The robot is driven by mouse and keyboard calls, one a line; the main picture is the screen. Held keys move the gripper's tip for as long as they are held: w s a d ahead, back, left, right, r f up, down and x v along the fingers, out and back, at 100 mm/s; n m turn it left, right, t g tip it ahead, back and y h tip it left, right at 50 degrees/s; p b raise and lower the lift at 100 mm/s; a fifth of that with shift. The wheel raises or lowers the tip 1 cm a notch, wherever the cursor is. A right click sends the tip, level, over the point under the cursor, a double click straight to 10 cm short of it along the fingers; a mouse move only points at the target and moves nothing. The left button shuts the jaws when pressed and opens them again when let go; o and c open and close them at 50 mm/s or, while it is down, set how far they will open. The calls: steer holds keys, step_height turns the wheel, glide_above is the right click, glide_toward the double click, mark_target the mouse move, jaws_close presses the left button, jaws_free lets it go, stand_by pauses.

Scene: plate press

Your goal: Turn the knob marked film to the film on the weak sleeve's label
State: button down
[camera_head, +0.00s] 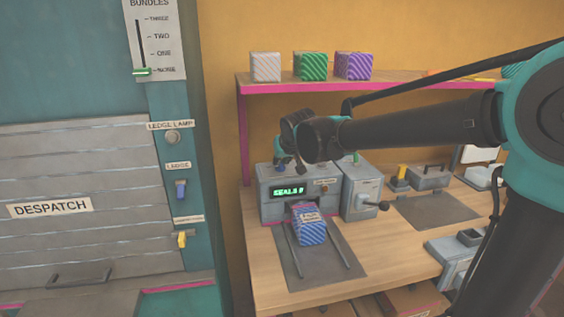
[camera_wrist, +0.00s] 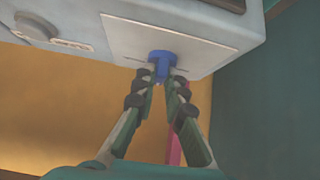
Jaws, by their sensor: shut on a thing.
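My gripper (camera_wrist: 163,78) is shut on a blue knob (camera_wrist: 160,56) set in a pale plate (camera_wrist: 125,32) on a grey machine; thin marks show beside the knob, but no label can be read. In the head view my gripper (camera_head: 288,162) is at the top of the grey press (camera_head: 269,179), partly hidden behind my wrist. The press has a lit green display (camera_head: 288,191) that seems to read "SEALS" and a digit. A blue-and-white striped sleeve (camera_head: 314,236) lies at the front of the press; its small label (camera_head: 309,217) is too small to read.
A grey lever box (camera_head: 362,195) stands right of the press. The shelf (camera_head: 285,86) above holds white, green and purple striped blocks. The teal wall at left carries a DESPATCH shutter (camera_head: 95,180) and several switches. A second round knob (camera_wrist: 36,27) shows in the wrist view.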

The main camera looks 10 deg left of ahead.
stand_by(0.6)
steer(key=c, duration=1.6)
jaws_free()
steer(key=v, duration=1.2)
steer(key=shift+s+a, duration=0.1)
steer(key=shift+a, duration=0.05)
